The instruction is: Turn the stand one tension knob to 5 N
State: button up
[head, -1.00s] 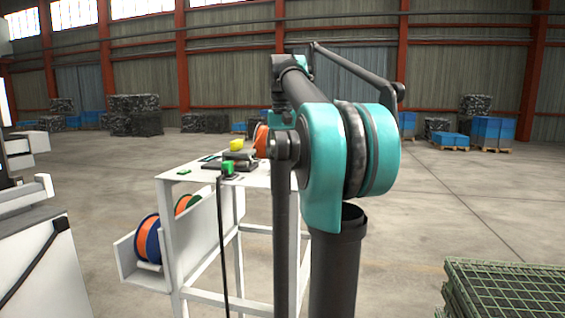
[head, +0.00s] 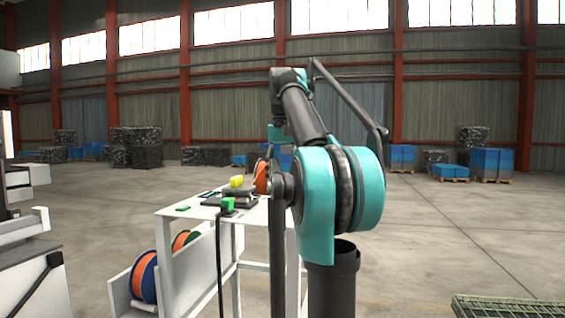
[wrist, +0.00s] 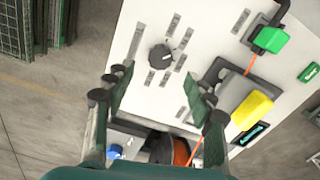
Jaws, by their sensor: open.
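The tension knob is a round dark knob (wrist: 160,57) on a white top, seen in the wrist view with small grey label plates around it. The plates are too small to read, and I cannot tell its setting. My gripper (wrist: 158,92) is open, its two green-padded fingers spread below the knob in the picture. The knob lies beyond the gap between the fingertips, and nothing is between them. In the head view the white stand (head: 180,222) is left of my arm. The knob cannot be made out there, and my gripper is hidden behind my arm.
On the top are a green block (wrist: 271,39), a yellow block (wrist: 252,110) and a thin orange line. An orange spool (wrist: 181,150) shows near the gripper. Spools (head: 145,276) sit on the stand's lower shelf. A green mesh crate (head: 510,306) is at right.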

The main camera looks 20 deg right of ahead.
aim_at(282, 201)
jog(key=shift+r, duration=2.65)
jog(key=shift+d, duration=0.1)
